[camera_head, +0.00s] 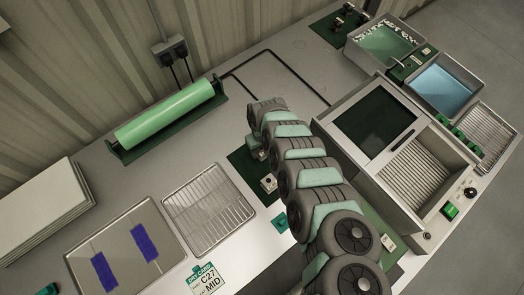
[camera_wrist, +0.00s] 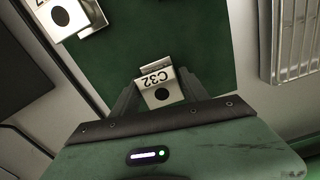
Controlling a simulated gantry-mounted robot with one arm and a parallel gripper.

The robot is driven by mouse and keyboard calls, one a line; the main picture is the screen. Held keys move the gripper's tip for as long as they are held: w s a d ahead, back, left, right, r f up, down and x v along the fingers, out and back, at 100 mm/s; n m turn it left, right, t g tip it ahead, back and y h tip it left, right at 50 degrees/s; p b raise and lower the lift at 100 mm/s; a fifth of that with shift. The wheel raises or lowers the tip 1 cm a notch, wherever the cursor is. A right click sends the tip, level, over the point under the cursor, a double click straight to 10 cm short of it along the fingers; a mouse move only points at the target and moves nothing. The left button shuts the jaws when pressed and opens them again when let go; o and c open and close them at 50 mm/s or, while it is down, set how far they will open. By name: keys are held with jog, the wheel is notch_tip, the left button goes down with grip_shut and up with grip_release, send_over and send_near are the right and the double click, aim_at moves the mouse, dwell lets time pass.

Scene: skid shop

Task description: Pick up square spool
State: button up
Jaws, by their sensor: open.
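In the head view, a small metallic block (camera_head: 269,183) shows on the green mat (camera_head: 240,161), and my arm hides much of the area and my gripper.
A wire rack (camera_head: 208,210) and a tray with blue strips (camera_head: 84,254) lie left of the mat. A green roller (camera_head: 165,113) is behind them. A box-like unit with a dark panel (camera_head: 374,121) stands right of my arm. A ridged metal tray (camera_wrist: 297,40) lies right.

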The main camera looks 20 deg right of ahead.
grip_shut()
dwell(0.5)
jog(key=shift+r, duration=0.1)
